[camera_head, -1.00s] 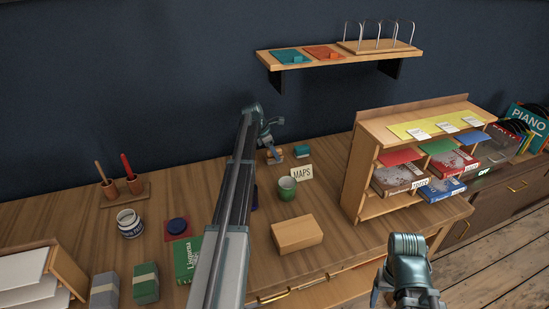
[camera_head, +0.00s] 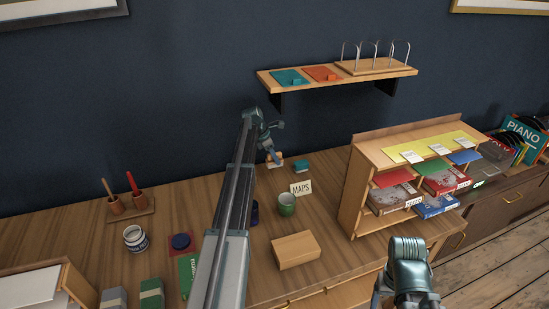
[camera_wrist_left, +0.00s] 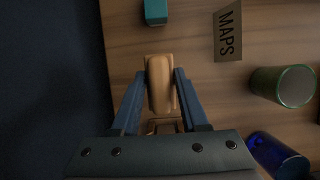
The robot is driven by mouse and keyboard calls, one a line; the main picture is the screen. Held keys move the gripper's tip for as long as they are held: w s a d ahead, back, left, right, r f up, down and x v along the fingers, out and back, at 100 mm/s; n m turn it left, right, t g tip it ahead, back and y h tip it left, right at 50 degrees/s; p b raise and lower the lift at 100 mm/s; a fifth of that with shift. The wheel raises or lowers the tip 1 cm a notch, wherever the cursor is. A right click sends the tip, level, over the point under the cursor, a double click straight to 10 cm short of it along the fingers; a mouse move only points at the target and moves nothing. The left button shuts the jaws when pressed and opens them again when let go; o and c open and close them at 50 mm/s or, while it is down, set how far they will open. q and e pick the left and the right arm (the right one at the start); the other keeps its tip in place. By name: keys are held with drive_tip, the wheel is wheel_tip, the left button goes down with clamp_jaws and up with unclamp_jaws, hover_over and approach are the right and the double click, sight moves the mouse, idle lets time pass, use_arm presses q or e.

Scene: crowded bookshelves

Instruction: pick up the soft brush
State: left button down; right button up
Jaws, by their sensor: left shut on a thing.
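My left gripper (camera_head: 272,156) is shut on a tan wooden piece (camera_wrist_left: 160,85), which I take to be the soft brush; it also shows small in the head view (camera_head: 275,162) near the back of the desk. In the left wrist view, the left gripper (camera_wrist_left: 160,78) has a finger on each side of the wood. The bristles cannot be made out, and the gap below it is hard to judge. My right arm shows at the lower right of the head view, with its fingers out of frame.
Nearby are a teal block (camera_head: 301,166), a MAPS card (camera_head: 301,188), a green cup (camera_head: 286,204) and a blue cup (camera_wrist_left: 277,155). A wooden box (camera_head: 297,250) lies nearer. A shelf unit (camera_head: 351,190) stands right; a wall shelf (camera_head: 340,83) hangs above.

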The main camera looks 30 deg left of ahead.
use_arm(q)
drive_tip(key=s+a, duration=0.2)
drive_tip(key=s, duration=0.6)
drive_tip(key=s+a, duration=0.2)
drive_tip(key=s, duration=0.7)
drive_tip(key=shift+s+a+r, duration=0.2)
drive_tip(key=shift+a+r, duration=0.2)
